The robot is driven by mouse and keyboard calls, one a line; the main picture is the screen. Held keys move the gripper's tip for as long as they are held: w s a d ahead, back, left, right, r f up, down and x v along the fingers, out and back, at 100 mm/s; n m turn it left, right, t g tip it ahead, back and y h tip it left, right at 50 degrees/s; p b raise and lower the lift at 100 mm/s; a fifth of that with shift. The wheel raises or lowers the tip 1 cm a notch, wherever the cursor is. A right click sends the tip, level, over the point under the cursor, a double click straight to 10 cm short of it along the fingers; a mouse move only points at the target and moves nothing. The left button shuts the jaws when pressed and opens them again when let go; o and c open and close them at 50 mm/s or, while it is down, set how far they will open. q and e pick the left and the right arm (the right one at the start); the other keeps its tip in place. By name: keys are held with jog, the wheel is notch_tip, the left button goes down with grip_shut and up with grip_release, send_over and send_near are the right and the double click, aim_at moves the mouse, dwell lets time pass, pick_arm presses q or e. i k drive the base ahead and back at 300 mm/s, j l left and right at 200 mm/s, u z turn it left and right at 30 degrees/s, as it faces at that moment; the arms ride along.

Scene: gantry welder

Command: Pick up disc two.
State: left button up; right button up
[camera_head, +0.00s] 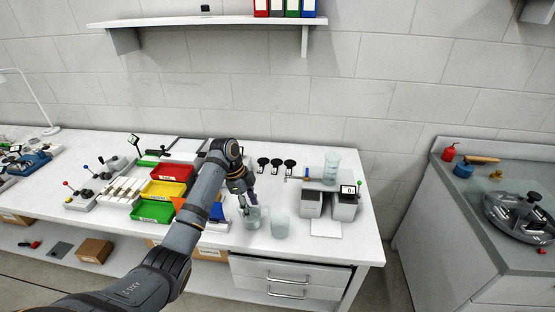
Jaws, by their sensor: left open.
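Three small black discs stand in a row on the white bench, behind my left gripper and to its right. They are a left disc (263,163), a middle disc (276,163) and a right disc (290,164). No label is readable, so I cannot tell for sure which is disc two. My left gripper (247,206) points down, open, in front of the discs and apart from them. It is close to a clear beaker (256,218); I cannot tell whether they touch. My right gripper is out of view.
A second clear cup (279,226) stands right of the beaker. Red (173,172), yellow (163,190) and green (153,211) bins are left of my arm. The bench's front right corner is clear.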

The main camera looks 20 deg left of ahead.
aim_at(276, 162)
jog(key=i+j, duration=0.15)
jog(key=i, duration=0.2)
jog(key=i+j, duration=0.15)
jog(key=i, duration=0.2)
jog(key=i+j, duration=0.15)
jog(key=i, duration=0.25)
